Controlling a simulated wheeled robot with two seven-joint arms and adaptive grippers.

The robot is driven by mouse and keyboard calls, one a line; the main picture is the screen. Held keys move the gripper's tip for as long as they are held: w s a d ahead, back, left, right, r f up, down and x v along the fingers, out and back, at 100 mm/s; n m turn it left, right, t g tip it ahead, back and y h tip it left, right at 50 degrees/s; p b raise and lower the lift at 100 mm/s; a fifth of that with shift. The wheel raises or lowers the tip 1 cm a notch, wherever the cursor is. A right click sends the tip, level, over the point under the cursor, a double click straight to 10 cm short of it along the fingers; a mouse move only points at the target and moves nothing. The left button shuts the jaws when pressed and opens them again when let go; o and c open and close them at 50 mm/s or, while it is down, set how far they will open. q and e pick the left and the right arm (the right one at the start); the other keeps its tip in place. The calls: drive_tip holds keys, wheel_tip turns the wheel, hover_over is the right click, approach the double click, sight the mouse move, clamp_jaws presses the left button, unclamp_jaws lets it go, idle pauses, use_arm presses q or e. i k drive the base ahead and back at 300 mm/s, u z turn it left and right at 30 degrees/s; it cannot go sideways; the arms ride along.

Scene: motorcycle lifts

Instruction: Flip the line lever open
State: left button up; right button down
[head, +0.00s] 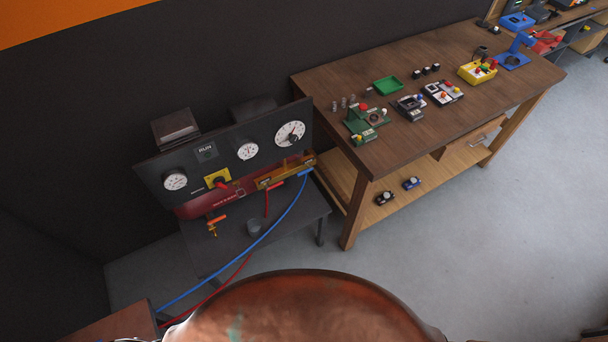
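A dark panel (217,155) with round dials stands on a dark bench at the left. Three small levers show there. An orange lever (216,219) sits on a small brass valve (213,230) below the panel's red part. A red lever (275,185) and a blue lever (305,172) sit by a brass manifold (287,170) at the right end, near the red and blue hoses. I cannot tell which is the line lever; no label on them is readable. Neither of my grippers is in view.
A wooden workbench (455,122) with several small devices stands at the right. Grey floor (480,235) is clear before it.

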sight(305, 172)
drive_tip(key=u, duration=0.85)
drive_tip(key=i, duration=0.55)
drive_tip(key=z, duration=0.55)
